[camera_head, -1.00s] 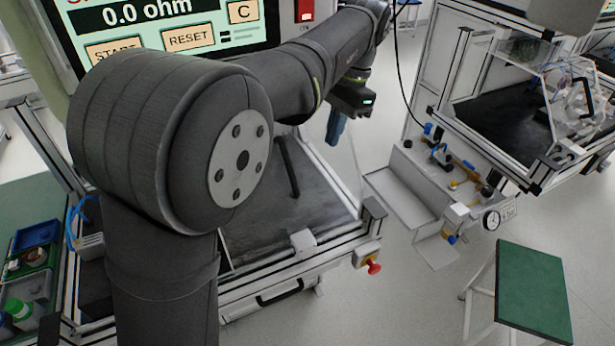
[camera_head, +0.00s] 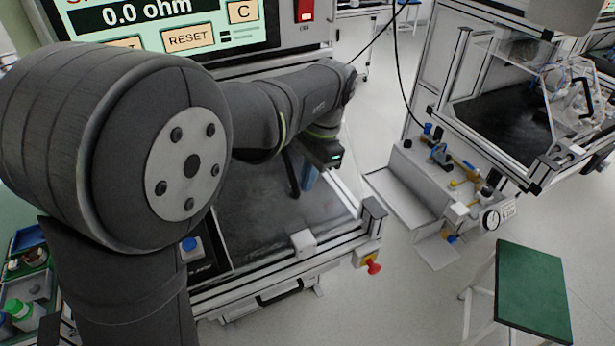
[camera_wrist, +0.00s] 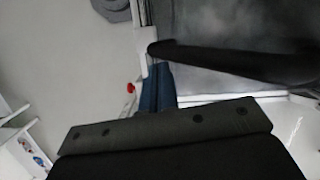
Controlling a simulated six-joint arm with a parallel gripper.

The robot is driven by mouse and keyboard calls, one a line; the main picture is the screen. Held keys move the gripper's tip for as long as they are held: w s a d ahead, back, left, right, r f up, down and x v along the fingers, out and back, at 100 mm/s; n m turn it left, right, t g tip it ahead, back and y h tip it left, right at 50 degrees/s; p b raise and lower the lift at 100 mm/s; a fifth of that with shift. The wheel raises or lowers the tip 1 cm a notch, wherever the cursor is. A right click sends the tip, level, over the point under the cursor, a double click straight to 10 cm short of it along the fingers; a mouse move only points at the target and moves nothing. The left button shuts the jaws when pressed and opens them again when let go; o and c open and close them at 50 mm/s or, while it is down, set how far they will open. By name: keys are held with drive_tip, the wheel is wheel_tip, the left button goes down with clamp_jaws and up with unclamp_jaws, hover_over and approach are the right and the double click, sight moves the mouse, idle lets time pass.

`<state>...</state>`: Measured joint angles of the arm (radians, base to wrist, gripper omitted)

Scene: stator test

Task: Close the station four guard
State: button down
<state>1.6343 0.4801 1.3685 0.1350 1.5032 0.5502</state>
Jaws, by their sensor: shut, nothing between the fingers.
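The near station has a dark bed (camera_head: 265,215) under a screen. A black bar (camera_head: 293,172), which looks like the handle of its clear guard, stands over the bed. The guard pane is barely visible, so I cannot tell its exact position. My gripper (camera_head: 310,178) has blue fingers, shut and empty, pointing down just right of the bar. In the wrist view the shut fingers (camera_wrist: 158,68) lie close to one end of the black bar (camera_wrist: 235,62); I cannot tell whether they touch it. My arm hides the station's left part.
The screen (camera_head: 180,30) reads 0.0 ohm. A red knob (camera_head: 373,267) sticks out at the station's front right corner. A second station (camera_head: 500,110) with a clear cover stands at right. A green-topped stool (camera_head: 535,295) stands front right.

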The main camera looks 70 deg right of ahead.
drive_tip(key=shift+w+a, duration=0.1)
idle(0.3)
drive_tip(key=w+a, duration=2.5)
drive_tip(key=shift+w+a, duration=0.1)
drive_tip(key=shift+a, duration=0.05)
drive_tip(key=s+d+r, duration=0.4)
drive_tip(key=d+r, duration=0.1)
drive_tip(key=r, duration=0.4)
drive_tip(key=shift+d, duration=0.3)
